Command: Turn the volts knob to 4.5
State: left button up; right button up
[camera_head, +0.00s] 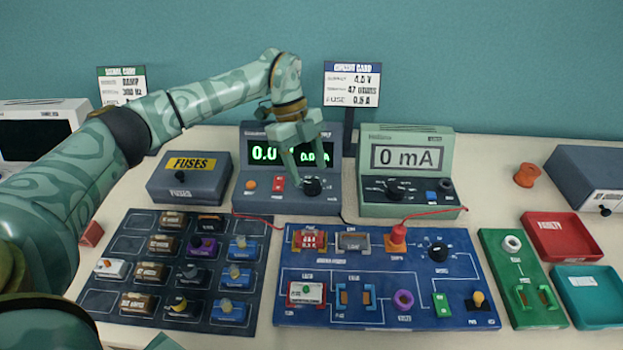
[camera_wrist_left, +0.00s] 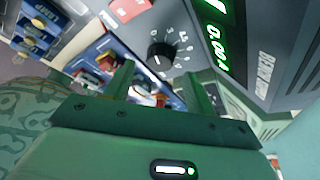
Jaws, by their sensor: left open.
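The grey power supply (camera_head: 240,195) stands at the back middle of the table. Its black knob (camera_head: 312,187), the only one I see on it, is at the right of its front. My left gripper (camera_head: 303,172) is open in front of the supply. Its fingers (camera_wrist_left: 158,85) point toward the knob, with no visible grip on it. My right gripper is not in view.
A green meter (camera_head: 425,140) reading 0 mA stands right of the supply. A dark fuse box (camera_head: 190,178) stands left. A blue circuit board (camera_head: 375,258) with raised parts lies in front. A card stand (camera_head: 352,85) rises behind.

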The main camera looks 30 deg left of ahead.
aim_at(312, 183)
pick_arm(q)
jog(key=shift+x, duration=1.6)
jog(key=c, duration=1)
jog(key=shift+o, duration=0.2)
